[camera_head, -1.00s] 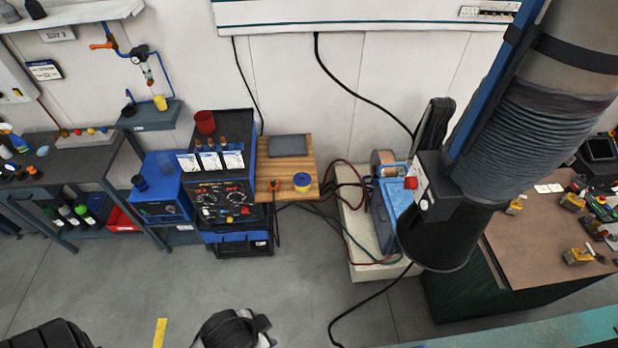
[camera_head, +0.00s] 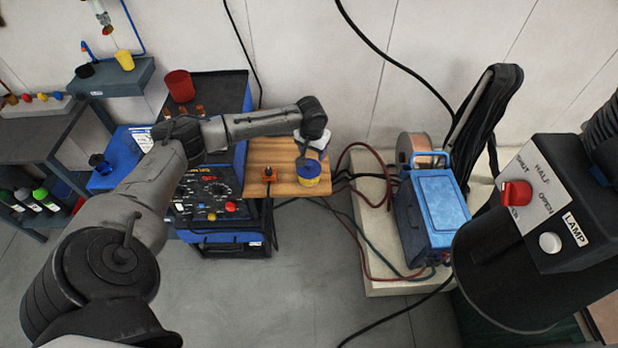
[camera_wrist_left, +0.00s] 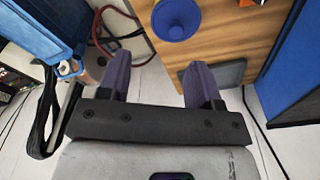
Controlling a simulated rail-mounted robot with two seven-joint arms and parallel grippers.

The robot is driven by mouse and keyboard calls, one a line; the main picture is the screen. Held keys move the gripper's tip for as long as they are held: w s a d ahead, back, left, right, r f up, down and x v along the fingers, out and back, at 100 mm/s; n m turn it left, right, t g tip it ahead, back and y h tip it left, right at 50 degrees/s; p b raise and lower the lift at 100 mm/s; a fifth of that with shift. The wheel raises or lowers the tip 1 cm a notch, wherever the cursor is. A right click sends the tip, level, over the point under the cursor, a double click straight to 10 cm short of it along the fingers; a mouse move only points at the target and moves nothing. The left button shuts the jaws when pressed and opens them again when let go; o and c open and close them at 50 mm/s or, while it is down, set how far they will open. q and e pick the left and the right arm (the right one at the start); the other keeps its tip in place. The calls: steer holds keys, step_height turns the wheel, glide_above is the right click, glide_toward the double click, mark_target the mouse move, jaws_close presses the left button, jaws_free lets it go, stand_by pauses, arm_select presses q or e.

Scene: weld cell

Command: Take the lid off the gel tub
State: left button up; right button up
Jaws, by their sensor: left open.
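The gel tub (camera_head: 309,180) is a small yellow tub with a blue lid (camera_head: 308,168) on it, standing upright near the front right of a wooden shelf. My right gripper is out of view.
The wooden shelf (camera_head: 272,152) holds a small orange item (camera_head: 268,174) and a dark grey pad (camera_wrist_left: 217,76). A welding machine with dials (camera_head: 208,195) stands to its left. Red hoses (camera_head: 352,165) and a blue wire feeder (camera_head: 436,210) are to its right.

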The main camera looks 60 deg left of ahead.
arm_select(q)
steer(key=n+b, duration=0.1)
steer(key=n, duration=0.1)
glide_toward(309, 163)
steer(key=f, duration=0.1)
steer(key=f+b, duration=0.1)
steer(key=f, duration=0.1)
steer(key=shift+a, duration=0.25)
steer(key=shift+w+f, duration=0.15)
steer(key=shift+f, duration=0.5)
steer(key=f, duration=0.1)
steer(key=f+b, duration=0.1)
steer(key=f, duration=0.2)
steer(key=shift+w+a, duration=0.15)
steer(key=shift+w, duration=0.1)
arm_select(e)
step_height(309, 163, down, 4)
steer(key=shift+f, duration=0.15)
arm_select(q)
steer(key=shift+f+b, duration=0.3)
steer(key=shift+f, duration=0.15)
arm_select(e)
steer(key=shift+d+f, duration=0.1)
arm_select(q)
steer(key=c, duration=1)
steer(key=shift+r, duration=0.1)
